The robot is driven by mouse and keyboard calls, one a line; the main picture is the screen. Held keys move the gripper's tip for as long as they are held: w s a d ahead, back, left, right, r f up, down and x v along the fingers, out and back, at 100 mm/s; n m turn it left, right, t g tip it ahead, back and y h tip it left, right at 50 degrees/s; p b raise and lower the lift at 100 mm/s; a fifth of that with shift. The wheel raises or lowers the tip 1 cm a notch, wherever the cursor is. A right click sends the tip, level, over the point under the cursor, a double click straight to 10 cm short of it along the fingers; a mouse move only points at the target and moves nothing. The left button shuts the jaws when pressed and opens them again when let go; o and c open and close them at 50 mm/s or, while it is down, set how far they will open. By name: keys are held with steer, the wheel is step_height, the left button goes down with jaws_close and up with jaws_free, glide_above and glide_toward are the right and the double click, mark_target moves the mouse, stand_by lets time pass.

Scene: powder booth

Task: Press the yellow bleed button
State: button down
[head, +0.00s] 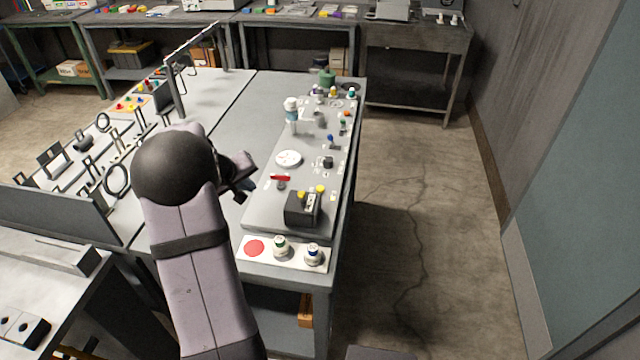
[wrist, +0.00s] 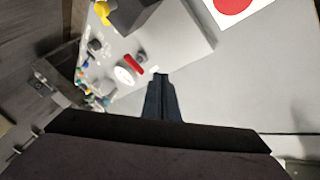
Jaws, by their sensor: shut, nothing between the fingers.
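No label is readable, so I cannot tell which yellow part is the bleed button. In the wrist view the box (wrist: 137,14) is at the top, with one yellow cap (wrist: 102,11) at its left edge. My gripper (head: 248,189) is left of the box, apart from it, partly hidden by my arm. In the wrist view its fingers (wrist: 161,78) are together and empty over the grey surface.
A red lever (head: 280,178) and white round dial (head: 288,158) lie behind the box. In front is a white plate (head: 267,262) with a red disc (head: 254,247) and two capped knobs. Left stand black frames and rings (head: 117,180). Grey tabletop beside the panel is clear.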

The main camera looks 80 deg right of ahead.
steer(key=s+d+r+m+g+p, duration=0.1)
steer(key=s+d, duration=0.5)
steer(key=s, duration=0.2)
steer(key=s+d+r+m+g+h+p, duration=0.1)
steer(key=s+d, duration=0.5)
steer(key=s, duration=0.2)
steer(key=shift+s+d+r+m, duration=0.2)
steer(key=shift+s+d+m, duration=0.1)
steer(key=shift+s, duration=0.1)
steer(key=shift+a+f+h, duration=0.1)
steer(key=shift+f+h, duration=0.05)
steer(key=shift+h, duration=0.15)
steer(key=b, duration=0.6)
glide_above(320, 189)
steer(key=f, duration=0.7)
steer(key=shift+w+a+f, duration=0.2)
steer(key=shift+a, duration=0.15)
steer(key=shift+f+b, duration=0.55)
steer(key=shift+b, duration=0.05)
steer(key=shift+f+b, duration=0.45)
steer(key=shift+b, duration=0.25)
